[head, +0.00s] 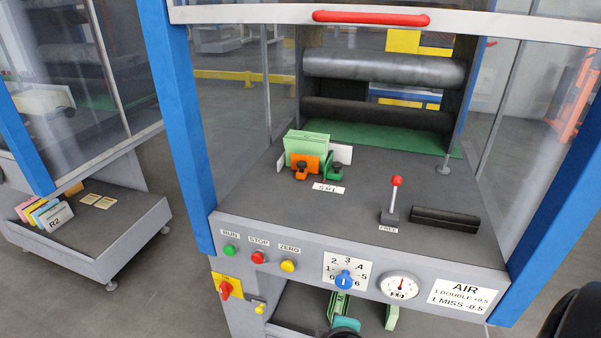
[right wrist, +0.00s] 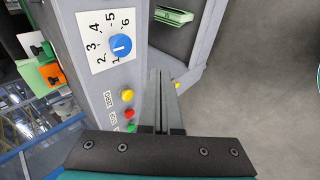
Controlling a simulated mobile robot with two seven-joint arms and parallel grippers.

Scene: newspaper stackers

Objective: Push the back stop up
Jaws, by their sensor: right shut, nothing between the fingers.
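No part is labelled as the back stop, and I cannot tell for certain which it is. On the machine's grey deck, a light green block (head: 308,148) stands behind an orange knobbed piece (head: 303,163) and a green knobbed piece (head: 333,170). White plates (head: 342,154) flank them, with a size label in front. The orange piece (right wrist: 51,74) and green piece also show at the left of the right wrist view. My right gripper (right wrist: 158,72) is shut and empty, in front of the control panel near the coloured buttons. My left gripper is not in view.
The panel (head: 270,238) carries coloured buttons, a blue dial (head: 344,280) and a gauge. A red-knobbed lever (head: 396,187) and a black bar (head: 445,218) are on the deck's right. A red handle (head: 370,18) is above. Green pieces (right wrist: 174,16) lie below the panel.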

